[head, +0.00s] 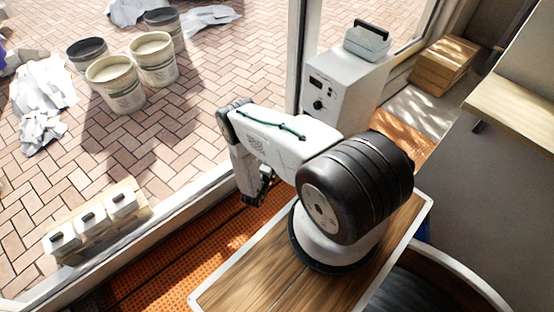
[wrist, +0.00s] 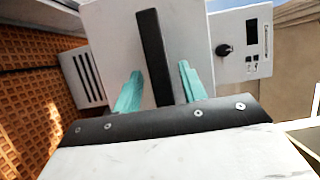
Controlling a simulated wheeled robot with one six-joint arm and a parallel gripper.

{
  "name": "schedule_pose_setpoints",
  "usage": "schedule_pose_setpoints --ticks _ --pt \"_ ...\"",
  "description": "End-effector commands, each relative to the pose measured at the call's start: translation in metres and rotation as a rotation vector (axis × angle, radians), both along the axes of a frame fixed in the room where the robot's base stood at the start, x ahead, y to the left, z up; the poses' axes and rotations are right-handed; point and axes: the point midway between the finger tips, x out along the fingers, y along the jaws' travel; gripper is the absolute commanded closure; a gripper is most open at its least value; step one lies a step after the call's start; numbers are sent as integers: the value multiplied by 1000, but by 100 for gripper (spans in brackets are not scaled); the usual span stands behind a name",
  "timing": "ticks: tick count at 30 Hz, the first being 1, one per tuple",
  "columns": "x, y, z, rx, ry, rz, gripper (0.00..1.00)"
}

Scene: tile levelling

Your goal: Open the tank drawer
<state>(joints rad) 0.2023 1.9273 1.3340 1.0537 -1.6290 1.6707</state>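The tank drawer (wrist: 112,48) shows in the wrist view as a pale front panel on the white machine (wrist: 238,65). Its long black handle (wrist: 149,35) runs up the middle of the picture. My gripper (wrist: 160,88) has its two teal fingers on either side of the handle, with visible gaps, so it is open. I cannot tell how far the drawer stands out from the machine. In the head view, the machine (head: 345,85) stands by the window post, and my arm hides its lower front. The gripper end (head: 258,190) is low on the left, its fingertips unclear.
A grey case (head: 367,42) with a black handle sits on the machine. Boxes (head: 442,65) are stacked behind it at right. A window sill (head: 170,215) runs along the left. Buckets (head: 116,82) stand on the paving outside. Orange perforated flooring (head: 205,245) lies below the arm.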

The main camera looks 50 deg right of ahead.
Motion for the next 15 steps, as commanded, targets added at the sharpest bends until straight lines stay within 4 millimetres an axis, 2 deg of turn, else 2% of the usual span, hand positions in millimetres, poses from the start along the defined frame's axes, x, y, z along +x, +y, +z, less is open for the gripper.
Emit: schedule_pose_setpoints --ticks 4,7,15 --pt "0 -1 0 1 -2 -2 58" --pt "-2 6 0 0 -1 0 58" --pt "-17 50 0 0 1 3 58"
